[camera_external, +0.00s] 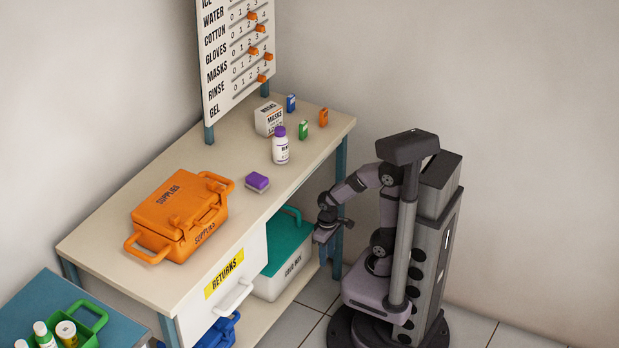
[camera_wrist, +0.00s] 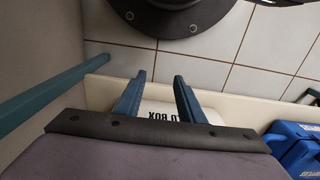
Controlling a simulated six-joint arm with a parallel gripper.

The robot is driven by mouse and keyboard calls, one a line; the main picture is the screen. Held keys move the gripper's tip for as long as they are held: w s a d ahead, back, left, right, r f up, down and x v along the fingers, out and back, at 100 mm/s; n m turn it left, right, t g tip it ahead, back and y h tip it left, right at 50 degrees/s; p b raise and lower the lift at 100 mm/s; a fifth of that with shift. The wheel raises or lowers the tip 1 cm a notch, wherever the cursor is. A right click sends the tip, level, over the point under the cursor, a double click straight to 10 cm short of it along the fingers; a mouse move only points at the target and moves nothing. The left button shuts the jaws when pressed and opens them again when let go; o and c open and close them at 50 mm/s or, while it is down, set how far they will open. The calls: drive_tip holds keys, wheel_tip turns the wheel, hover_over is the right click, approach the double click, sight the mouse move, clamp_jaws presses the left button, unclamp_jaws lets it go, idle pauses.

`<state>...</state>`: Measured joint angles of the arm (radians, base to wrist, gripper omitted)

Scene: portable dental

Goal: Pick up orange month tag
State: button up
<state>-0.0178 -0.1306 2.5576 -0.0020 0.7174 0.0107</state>
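A small upright orange tag (camera_external: 323,117) stands near the right end of the table top, beside a green tag (camera_external: 304,129) and a blue tag (camera_external: 291,102). Any marking on it is too small to read. My gripper (camera_external: 331,230) hangs in front of the table, below the table top and well apart from the orange tag. In the wrist view my gripper (camera_wrist: 156,88) has its two fingers spread with nothing held between them. The orange tag does not show in the wrist view.
On the table top (camera_external: 115,240) stand a masks box (camera_external: 268,118), a white bottle (camera_external: 281,150), a purple block (camera_external: 257,181) and an orange supplies case (camera_external: 165,215). A stock board (camera_external: 225,75) rises behind. A teal-lidded cold box (camera_external: 283,280) sits on the lower shelf.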

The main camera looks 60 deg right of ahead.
drive_tip(key=s+a+r+n+h+p, duration=0.1)
drive_tip(key=s+a+r+n+p, duration=0.3)
drive_tip(key=a+r+p, duration=1.5)
drive_tip(key=s+a+r+m+p, duration=0.25)
drive_tip(key=s+r+p, duration=0.45)
drive_tip(key=r, duration=0.4)
drive_tip(key=s+a+r+m+p, duration=0.1)
drive_tip(key=s+r+m+p, duration=0.35)
drive_tip(key=r+p, duration=0.5)
drive_tip(key=s+a+r+m+p, duration=0.25)
drive_tip(key=s+r+p, duration=0.4)
drive_tip(key=r, duration=0.45)
drive_tip(key=w+d+r+n+t+h+p, duration=0.2)
drive_tip(key=w+d+r+n+h+p, duration=0.3)
drive_tip(key=w+n, duration=0.35)
drive_tip(key=w+d+r+n+t+h+p, duration=0.1)
drive_tip(key=w+d+r+n+h+p, duration=0.25)
drive_tip(key=w+d+r+n, duration=0.35)
drive_tip(key=n+h+p, duration=0.4)
drive_tip(key=n, duration=0.6)
hover_over(322, 113)
drive_tip(key=a, duration=0.3)
wheel_tip(322, 113, down, 4)
drive_tip(key=shift+s+d+f, duration=0.1)
drive_tip(key=shift+s+f, duration=0.05)
drive_tip(key=shift+f, duration=1.5)
drive_tip(key=shift+s+f, duration=0.1)
drive_tip(key=shift+f, duration=1.55)
